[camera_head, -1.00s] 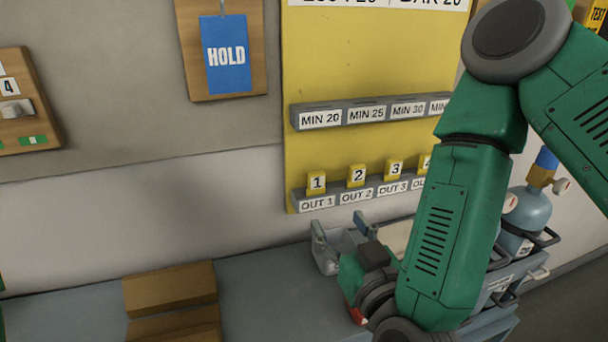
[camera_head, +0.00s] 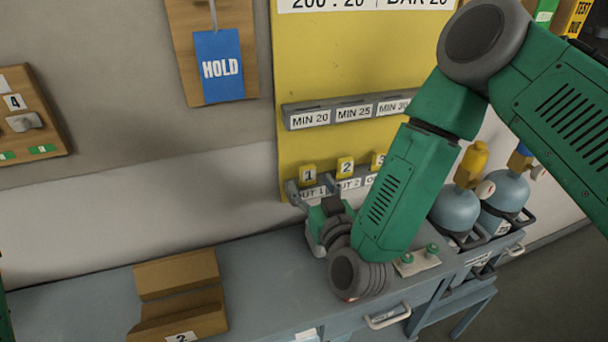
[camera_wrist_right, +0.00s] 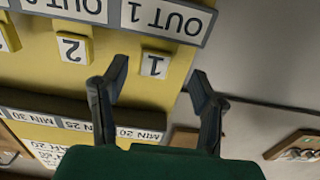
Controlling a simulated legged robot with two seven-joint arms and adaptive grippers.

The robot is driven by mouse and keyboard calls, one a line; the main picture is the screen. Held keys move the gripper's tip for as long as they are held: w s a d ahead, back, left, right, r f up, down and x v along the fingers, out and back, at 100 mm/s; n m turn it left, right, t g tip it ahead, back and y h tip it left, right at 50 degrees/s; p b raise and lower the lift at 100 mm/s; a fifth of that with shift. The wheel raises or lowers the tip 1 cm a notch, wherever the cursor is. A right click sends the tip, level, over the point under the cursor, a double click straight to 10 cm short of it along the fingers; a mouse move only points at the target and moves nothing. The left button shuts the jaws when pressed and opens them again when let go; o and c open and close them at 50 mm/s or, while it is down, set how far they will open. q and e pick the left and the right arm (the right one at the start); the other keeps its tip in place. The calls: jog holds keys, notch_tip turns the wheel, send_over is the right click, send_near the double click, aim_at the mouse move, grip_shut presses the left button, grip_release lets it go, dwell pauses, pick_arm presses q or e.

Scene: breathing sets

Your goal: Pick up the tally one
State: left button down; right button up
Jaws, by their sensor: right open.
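The tally one (camera_head: 308,175), a small yellow tag with a black 1 on white, stands in the OUT 1 slot of the lower grey rack on the yellow board. It also shows in the right wrist view (camera_wrist_right: 155,65), upside down. My right gripper (camera_head: 310,190) is open and empty, just below the tag in the head view. In the wrist view its two dark fingers (camera_wrist_right: 157,78) are spread to either side of the tag, apparently not touching it. The gripper partly covers the OUT 1 label in the head view. My left gripper is not in view.
Tally two (camera_head: 345,167) stands close to the right, with tally three (camera_head: 378,160) beyond it. The upper MIN rack (camera_head: 340,112) sits above. A blue-grey bench (camera_head: 265,285) lies below, holding a brown stand (camera_head: 178,290). Blue cylinders (camera_head: 456,208) stand at right.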

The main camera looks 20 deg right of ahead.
aim_at(309, 175)
jog(key=w, duration=0.4)
jog(key=shift+d+p, duration=0.35)
jog(key=shift+p, duration=0.05)
jog(key=shift+w+d, duration=0.1)
jog(key=shift+w, duration=0.05)
jog(key=shift+a, duration=0.3)
jog(key=c, duration=1)
jog(key=shift+a, duration=0.1)
jog(key=shift+c, duration=0.3)
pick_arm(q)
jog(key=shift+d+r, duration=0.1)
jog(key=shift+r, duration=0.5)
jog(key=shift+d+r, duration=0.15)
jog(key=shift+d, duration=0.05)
pick_arm(e)
jog(key=shift+d+r, duration=0.15)
jog(key=shift+d, duration=0.05)
